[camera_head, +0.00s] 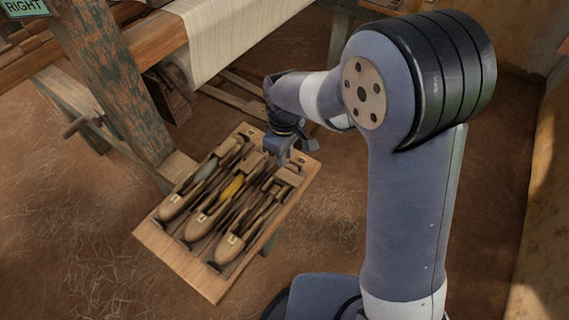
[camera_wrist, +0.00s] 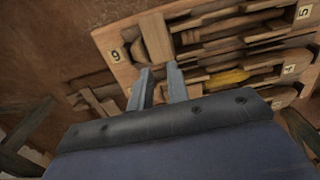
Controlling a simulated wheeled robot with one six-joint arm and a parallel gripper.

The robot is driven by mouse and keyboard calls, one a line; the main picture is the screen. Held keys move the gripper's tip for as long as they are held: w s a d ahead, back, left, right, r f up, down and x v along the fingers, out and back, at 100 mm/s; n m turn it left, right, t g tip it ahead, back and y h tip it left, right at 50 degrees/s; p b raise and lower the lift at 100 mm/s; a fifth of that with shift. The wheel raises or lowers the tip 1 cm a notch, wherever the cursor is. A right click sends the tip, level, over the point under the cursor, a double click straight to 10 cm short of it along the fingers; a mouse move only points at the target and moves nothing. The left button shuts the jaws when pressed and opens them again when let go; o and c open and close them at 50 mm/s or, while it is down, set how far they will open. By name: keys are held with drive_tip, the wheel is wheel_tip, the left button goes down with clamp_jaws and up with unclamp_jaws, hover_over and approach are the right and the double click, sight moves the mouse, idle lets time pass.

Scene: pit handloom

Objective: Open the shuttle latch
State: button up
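A wooden shuttle board (camera_head: 180,262) holds three boat-shaped shuttles side by side. The middle shuttle (camera_head: 198,226) carries yellow yarn (camera_head: 232,187), which also shows in the wrist view (camera_wrist: 228,78). The left shuttle (camera_head: 172,205) carries grey yarn, and the right shuttle (camera_head: 228,247) shows no clear yarn. Small wooden blocks sit at the board's far end; one block (camera_wrist: 156,38) shows beyond my fingers. I cannot tell which part is the latch. My gripper (camera_wrist: 160,68) has its two fingers apart with nothing seen between them. In the head view my gripper (camera_head: 279,150) is over the far end of the board.
Numbered tags mark the board (camera_wrist: 305,13). A weathered loom post (camera_head: 110,75) stands left of the board. A cloth roll (camera_head: 225,40) and a wooden beam lie behind it. An earthen wall (camera_head: 545,170) bounds the right. Straw-strewn floor lies open at the lower left.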

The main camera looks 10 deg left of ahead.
sight(284, 174)
drive_tip(key=shift+r, duration=1.5)
drive_tip(key=shift+f, duration=0.1)
wheel_tip(284, 174, down, 10)
drive_tip(key=shift+f, duration=0.4)
drive_tip(key=shift+r+m+p, duration=0.1)
drive_tip(key=shift+m+p, duration=0.25)
drive_tip(key=shift+m, duration=0.75)
